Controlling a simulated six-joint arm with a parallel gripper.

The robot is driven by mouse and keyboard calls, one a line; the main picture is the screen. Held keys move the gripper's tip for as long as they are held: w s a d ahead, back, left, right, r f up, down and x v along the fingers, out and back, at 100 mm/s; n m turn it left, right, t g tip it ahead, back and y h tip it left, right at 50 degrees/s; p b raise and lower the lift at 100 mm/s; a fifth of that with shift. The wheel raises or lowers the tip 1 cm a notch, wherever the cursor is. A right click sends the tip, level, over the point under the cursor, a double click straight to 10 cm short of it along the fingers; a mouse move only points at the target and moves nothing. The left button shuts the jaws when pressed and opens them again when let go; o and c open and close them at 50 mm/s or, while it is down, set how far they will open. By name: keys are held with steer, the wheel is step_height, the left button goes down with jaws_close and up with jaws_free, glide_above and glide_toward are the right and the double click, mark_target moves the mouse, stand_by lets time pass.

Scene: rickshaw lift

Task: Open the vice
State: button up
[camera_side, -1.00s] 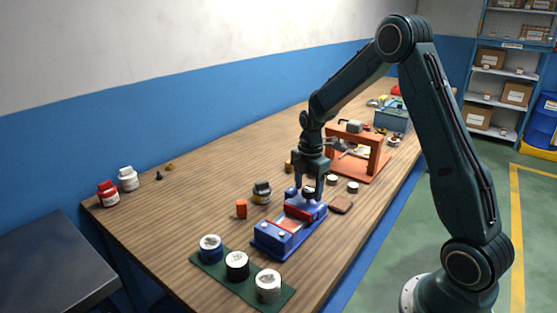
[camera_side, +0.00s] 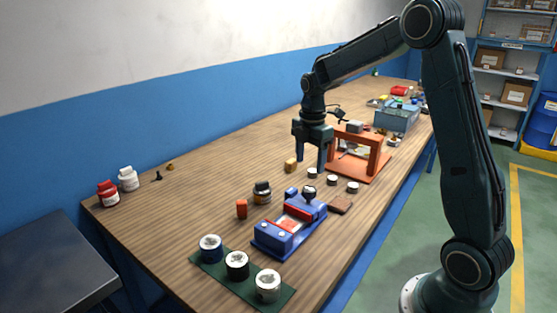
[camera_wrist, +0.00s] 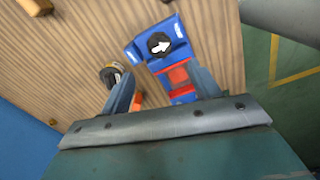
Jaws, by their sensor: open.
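The vice (camera_side: 262,236) is blue with red jaw pads and stands on the table. A pale strip shows between its red pads. A black knob (camera_side: 309,191) sits on its far end; in the wrist view the knob (camera_wrist: 159,43) bears a white arrow pointing right. My gripper (camera_side: 311,163) is open and empty, above and behind the knob, apart from the vice. In the wrist view my gripper (camera_wrist: 162,78) has its fingers spread, with part of the vice (camera_wrist: 168,58) visible between and beyond them.
A dark-lidded jar (camera_side: 262,193) and an orange block (camera_side: 241,209) stand left of the vice. A brown block (camera_side: 341,204) and small round pieces lie right of and behind it. An orange frame (camera_side: 375,160) stands farther back. A green mat (camera_side: 213,263) with three jars is in front.

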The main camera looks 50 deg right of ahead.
steer(key=shift+r, duration=2.3)
steer(key=s+a+r+m+t, duration=0.3)
steer(key=s+a+r+m, duration=0.45)
steer(key=s+a, duration=0.35)
steer(key=s+a+m+t, duration=0.1)
steer(key=s+a+m, duration=0.2)
steer(key=s, duration=0.3)
steer(key=s+a+f+m+t, duration=0.1)
steer(key=s+a+m, duration=0.1)
steer(key=s+m, duration=0.2)
steer(key=shift+s+a+m+t, duration=0.3)
steer(key=shift+s+a+m, duration=0.1)
steer(key=shift+s, duration=0.85)
